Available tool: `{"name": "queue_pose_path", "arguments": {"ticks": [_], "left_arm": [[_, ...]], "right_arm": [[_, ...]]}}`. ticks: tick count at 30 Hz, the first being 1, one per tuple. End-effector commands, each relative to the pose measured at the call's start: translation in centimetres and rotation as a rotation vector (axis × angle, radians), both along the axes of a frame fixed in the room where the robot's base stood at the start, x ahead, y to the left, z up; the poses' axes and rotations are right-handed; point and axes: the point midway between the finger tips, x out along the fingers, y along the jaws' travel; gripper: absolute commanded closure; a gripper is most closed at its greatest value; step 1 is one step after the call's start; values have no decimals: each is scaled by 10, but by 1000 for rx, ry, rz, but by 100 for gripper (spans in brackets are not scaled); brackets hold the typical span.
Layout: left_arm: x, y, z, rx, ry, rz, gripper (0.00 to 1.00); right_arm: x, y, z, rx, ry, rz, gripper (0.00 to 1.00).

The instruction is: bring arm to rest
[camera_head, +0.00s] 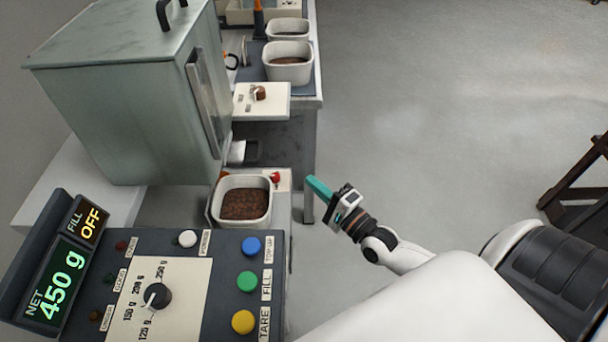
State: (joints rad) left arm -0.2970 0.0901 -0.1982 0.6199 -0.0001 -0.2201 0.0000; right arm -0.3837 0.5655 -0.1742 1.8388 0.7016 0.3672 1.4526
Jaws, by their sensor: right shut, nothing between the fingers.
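My right gripper (320,190) is shut and empty, with teal fingers pressed together. It is in the air over the grey floor, just right of the table edge. My right arm (400,255) reaches up to it from the lower right. The gripper is apart from the white bucket (241,214), which stands to its left and holds dark brown material. My left gripper is not in view.
A control panel (187,290) fills the lower left, with coloured buttons and a dial. Its display (58,283) reads NET 450 g, and FILL OFF. A grey metal hopper (135,100) stands behind. More filled bins (288,72) stand at the back.

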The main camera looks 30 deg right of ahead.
Motion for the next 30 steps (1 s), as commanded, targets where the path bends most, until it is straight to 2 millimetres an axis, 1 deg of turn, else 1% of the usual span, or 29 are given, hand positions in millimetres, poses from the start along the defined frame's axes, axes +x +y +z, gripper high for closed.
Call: {"name": "queue_pose_path", "arguments": {"ticks": [3, 9, 11, 13, 14, 17, 18, 20, 21, 23, 24, 26, 27, 29, 30], "left_arm": [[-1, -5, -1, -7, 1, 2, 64], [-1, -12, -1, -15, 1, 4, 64], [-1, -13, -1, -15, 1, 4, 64], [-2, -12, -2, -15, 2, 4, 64], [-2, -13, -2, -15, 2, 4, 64], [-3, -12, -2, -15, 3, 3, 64], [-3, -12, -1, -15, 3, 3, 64], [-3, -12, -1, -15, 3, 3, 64], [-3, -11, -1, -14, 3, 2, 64], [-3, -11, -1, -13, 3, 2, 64], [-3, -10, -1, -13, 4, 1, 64], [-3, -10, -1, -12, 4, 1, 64], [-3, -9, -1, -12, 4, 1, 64], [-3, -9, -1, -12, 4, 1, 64], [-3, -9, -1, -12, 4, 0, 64]], "right_arm": [[-7, -2, -1, 0, -1, 0, 100], [-8, -2, -3, -7, 3, -3, 100], [-8, -4, -13, -39, 18, -11, 100], [-9, -8, -36, -114, 59, -29, 100], [-10, -10, -51, -161, 84, -37, 100], [-20, -18, -116, -370, 201, -55, 100], [-28, -21, -146, -468, 258, -51, 100], [-43, -24, -190, -614, 345, -30, 100], [-54, -24, -218, -707, 401, -7, 100], [-76, -24, -259, -843, 485, 44, 100], [-92, -22, -286, -929, 540, 88, 100], [-120, -19, -323, -1056, 616, 169, 100], [-140, -15, -346, -1135, 664, 233, 100], [-172, -8, -378, -1246, 728, 342, 100], [-195, -2, -397, -1316, 765, 425, 100]]}}
